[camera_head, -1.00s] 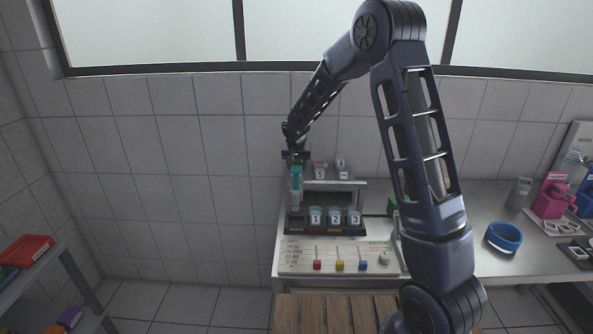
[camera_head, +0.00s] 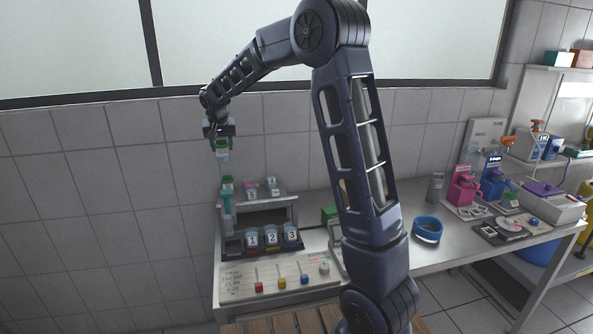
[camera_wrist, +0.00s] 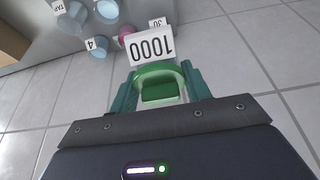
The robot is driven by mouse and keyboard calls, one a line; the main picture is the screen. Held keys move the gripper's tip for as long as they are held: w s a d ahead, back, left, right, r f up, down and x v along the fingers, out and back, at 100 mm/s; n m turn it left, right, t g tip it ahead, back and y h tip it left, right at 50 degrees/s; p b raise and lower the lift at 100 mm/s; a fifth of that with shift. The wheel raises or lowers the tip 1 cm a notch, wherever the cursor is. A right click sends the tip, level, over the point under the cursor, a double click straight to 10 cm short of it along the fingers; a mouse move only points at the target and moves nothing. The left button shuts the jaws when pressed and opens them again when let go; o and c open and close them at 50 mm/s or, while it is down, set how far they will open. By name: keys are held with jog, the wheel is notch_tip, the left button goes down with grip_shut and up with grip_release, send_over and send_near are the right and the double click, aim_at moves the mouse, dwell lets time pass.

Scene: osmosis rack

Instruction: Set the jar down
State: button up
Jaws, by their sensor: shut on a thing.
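My gripper (camera_head: 220,138) is shut on a small jar (camera_head: 223,153) with a green lid and holds it in the air against the wall tiles, above the left end of the rack (camera_head: 265,214). In the wrist view the jar's white label (camera_wrist: 150,47) reads 1000, upside down. Its green lid (camera_wrist: 160,74) is between the teal fingers of the gripper (camera_wrist: 160,88). The jar's body is mostly hidden there. A green-topped teal column (camera_head: 227,205) stands at the rack's left end, below the jar and apart from it.
Cups numbered 1, 2 and 3 (camera_head: 271,238) stand in the rack's lower part. Small cups (camera_head: 252,193) stand on its top. A board with coloured sliders (camera_head: 280,279) lies in front. A blue ring (camera_head: 427,229) sits on the counter (camera_head: 395,254) to the right.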

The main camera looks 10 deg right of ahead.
jog(key=shift+d, duration=0.1)
jog(key=w+d+f+m+h, duration=0.1)
jog(key=w+d+m, duration=0.15)
jog(key=d, duration=1.15)
jog(key=w+d+f+m+g+h, duration=0.15)
jog(key=d+m, duration=0.25)
jog(key=d, duration=1)
jog(key=w+d+f+m+h, duration=0.1)
jog(key=w+d+f+m, duration=0.15)
jog(key=d, duration=1.05)
jog(key=s+d+f+m+g, duration=0.1)
jog(key=s+d+m, duration=0.3)
jog(key=d, duration=0.9)
jog(key=s+d+m+g, duration=0.1)
jog(key=s+d+m, duration=0.1)
jog(key=s+d, duration=0.8)
jog(key=s+d+f+m+g, duration=0.1)
jog(key=s+d+m, duration=0.15)
jog(key=d, duration=1.25)
jog(key=shift+m+h, duration=0.25)
jog(key=shift+h, duration=0.2)
jog(key=f, duration=2)
jog(key=shift+d, duration=0.3)
jog(key=shift+f, duration=0.1)
jog(key=o, duration=1)
